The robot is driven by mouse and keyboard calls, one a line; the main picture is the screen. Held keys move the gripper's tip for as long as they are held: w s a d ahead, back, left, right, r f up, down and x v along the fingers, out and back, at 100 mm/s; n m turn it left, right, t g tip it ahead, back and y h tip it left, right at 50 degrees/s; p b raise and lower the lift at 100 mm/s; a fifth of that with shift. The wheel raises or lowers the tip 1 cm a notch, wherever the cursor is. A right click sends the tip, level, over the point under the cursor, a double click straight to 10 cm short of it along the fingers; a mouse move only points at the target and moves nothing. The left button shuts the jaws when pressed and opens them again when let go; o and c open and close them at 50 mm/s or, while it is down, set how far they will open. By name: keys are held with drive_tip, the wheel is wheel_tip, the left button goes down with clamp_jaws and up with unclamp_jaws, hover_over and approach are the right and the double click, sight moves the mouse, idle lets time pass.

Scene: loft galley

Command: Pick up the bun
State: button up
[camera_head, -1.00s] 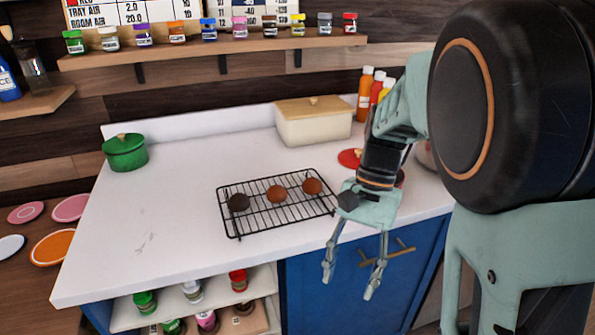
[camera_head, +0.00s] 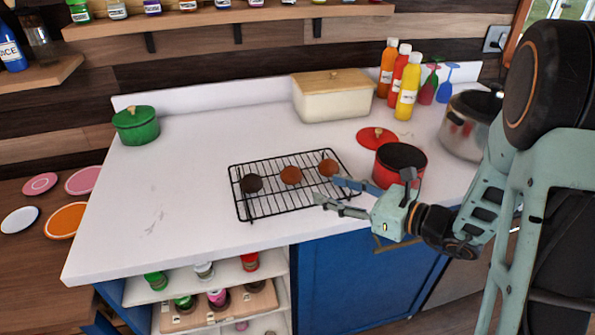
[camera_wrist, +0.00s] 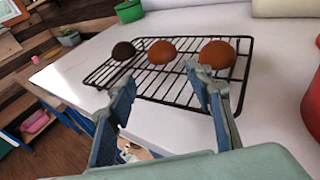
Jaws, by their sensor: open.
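Three round buns sit in a row on a black wire rack (camera_head: 262,207) on the white counter. The left bun (camera_head: 251,183) is very dark, and the middle bun (camera_head: 290,175) and right bun (camera_head: 328,168) are brown. In the wrist view the dark bun (camera_wrist: 123,51), middle bun (camera_wrist: 161,52) and right bun (camera_wrist: 217,54) lie beyond my fingertips. My gripper (camera_head: 326,190) is open and empty at the rack's right front, close to the right bun. In the wrist view its fingers (camera_wrist: 160,88) are spread, with rack wires showing between and beyond them.
A red pot (camera_head: 400,165) stands just right of my gripper, with a red lid (camera_head: 377,137) behind it. A cream bread box (camera_head: 333,98), sauce bottles (camera_head: 408,88) and a steel pot (camera_head: 466,130) stand farther back. A green pot (camera_head: 136,126) is far left; the counter's left is clear.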

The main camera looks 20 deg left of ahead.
sight(298, 176)
drive_tip(key=shift+w+a, duration=0.1)
drive_tip(key=shift+w, duration=0.25)
drive_tip(key=p+x, duration=0.1)
drive_tip(key=x, duration=0.9)
drive_tip(key=shift+a+r, duration=0.1)
drive_tip(key=shift+a, duration=0.15)
drive_tip(key=c, duration=0.8)
drive_tip(key=shift+r, duration=0.15)
